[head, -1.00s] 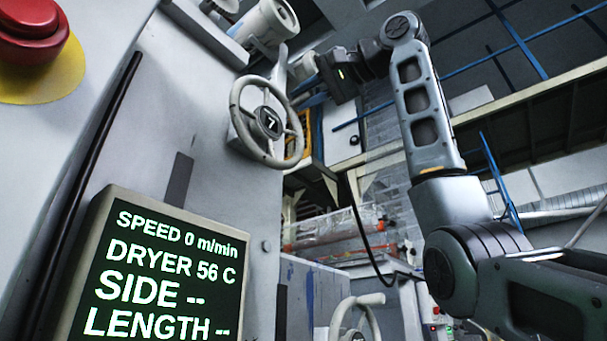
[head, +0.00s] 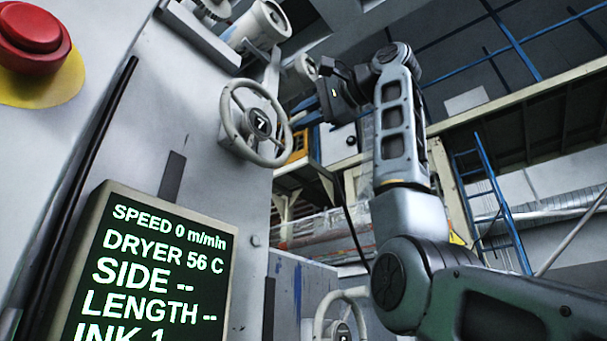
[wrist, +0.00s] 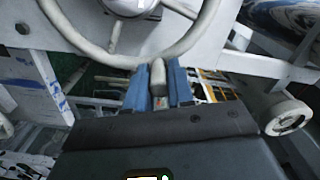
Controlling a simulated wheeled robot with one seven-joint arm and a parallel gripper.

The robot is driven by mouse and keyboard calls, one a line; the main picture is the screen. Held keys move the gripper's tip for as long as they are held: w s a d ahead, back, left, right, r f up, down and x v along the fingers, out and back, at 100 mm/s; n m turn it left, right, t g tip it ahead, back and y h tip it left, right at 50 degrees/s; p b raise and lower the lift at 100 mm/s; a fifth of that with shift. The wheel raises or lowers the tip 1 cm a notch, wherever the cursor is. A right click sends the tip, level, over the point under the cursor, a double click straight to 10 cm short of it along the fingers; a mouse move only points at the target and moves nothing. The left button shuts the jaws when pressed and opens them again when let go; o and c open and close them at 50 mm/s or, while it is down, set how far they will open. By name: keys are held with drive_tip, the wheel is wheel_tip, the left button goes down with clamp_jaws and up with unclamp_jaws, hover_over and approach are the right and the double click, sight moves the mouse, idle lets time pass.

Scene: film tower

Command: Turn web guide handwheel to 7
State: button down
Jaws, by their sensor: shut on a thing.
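In the wrist view, a pale handwheel (wrist: 196,38) with a silver hub fills the top. My gripper (wrist: 157,72) has its blue fingers closed on a light grey handle (wrist: 158,78) at the wheel's lower rim. In the head view my gripper (head: 322,76) is small and far up, beside a pale round part (head: 306,66); its fingertips are not clear. A nearer handwheel (head: 236,92), with a 7 on its dark hub, is on the grey machine face, apart from my gripper in the picture. I cannot tell for certain which head-view wheel is the held one.
A screen (head: 150,270) reads SPEED 0 m/min, DRYER 56 C, SIDE -- and LENGTH --. A red stop button (head: 35,25) is at the upper left. Another pale handwheel (head: 325,305) shows low. In the wrist view, a pale roller end (wrist: 287,117) is close on the right.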

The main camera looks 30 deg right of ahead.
drive_tip(key=c, duration=1)
unclamp_jaws()
drive_tip(key=shift+s, duration=0.1)
drive_tip(key=b+v, duration=0.2)
drive_tip(key=v, duration=0.5)
drive_tip(key=shift+s+d, duration=0.15)
drive_tip(key=shift+s, duration=0.15)
